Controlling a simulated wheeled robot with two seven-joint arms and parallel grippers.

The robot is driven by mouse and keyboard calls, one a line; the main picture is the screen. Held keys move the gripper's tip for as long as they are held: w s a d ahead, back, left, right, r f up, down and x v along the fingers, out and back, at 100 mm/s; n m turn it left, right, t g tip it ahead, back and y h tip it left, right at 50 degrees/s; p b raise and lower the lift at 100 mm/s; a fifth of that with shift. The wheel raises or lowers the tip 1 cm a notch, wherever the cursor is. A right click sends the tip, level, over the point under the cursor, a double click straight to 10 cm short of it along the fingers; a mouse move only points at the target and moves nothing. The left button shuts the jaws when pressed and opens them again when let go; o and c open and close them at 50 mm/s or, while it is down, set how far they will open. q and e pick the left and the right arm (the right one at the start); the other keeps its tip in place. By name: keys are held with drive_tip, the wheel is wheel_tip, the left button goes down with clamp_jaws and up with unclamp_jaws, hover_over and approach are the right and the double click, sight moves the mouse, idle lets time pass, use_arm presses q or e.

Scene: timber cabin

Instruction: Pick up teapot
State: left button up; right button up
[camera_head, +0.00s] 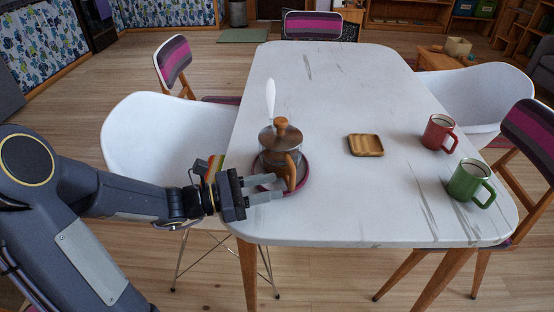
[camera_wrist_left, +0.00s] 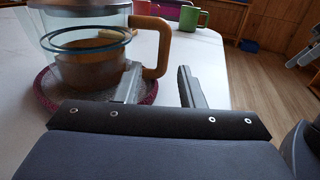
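The teapot (camera_head: 278,140) has a glass body, a metal lid with a wooden knob and a wooden handle (camera_head: 293,172). It stands upright on a round trivet with a dark red rim (camera_head: 306,173), at the left side of the white table. My left gripper (camera_head: 266,187) is open and empty, low beside the handle. In the left wrist view, the teapot (camera_wrist_left: 85,60) is ahead and to the left. Its handle (camera_wrist_left: 165,45) shows beyond the gap between the two fingers (camera_wrist_left: 158,86). I see no contact with the handle. My right gripper is out of view.
A slim white upright object (camera_head: 270,97) shows just behind the teapot. A small wooden tray (camera_head: 366,145), a red mug (camera_head: 437,133) and a green mug (camera_head: 468,181) stand to the right on the table (camera_head: 340,210). White chairs flank it. The far tabletop is clear.

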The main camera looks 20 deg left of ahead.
sight(289, 183)
use_arm(q)
drive_tip(key=b+x, duration=0.1)
drive_tip(key=x, duration=0.5)
drive_tip(key=shift+s+f, duration=0.1)
clamp_jaws()
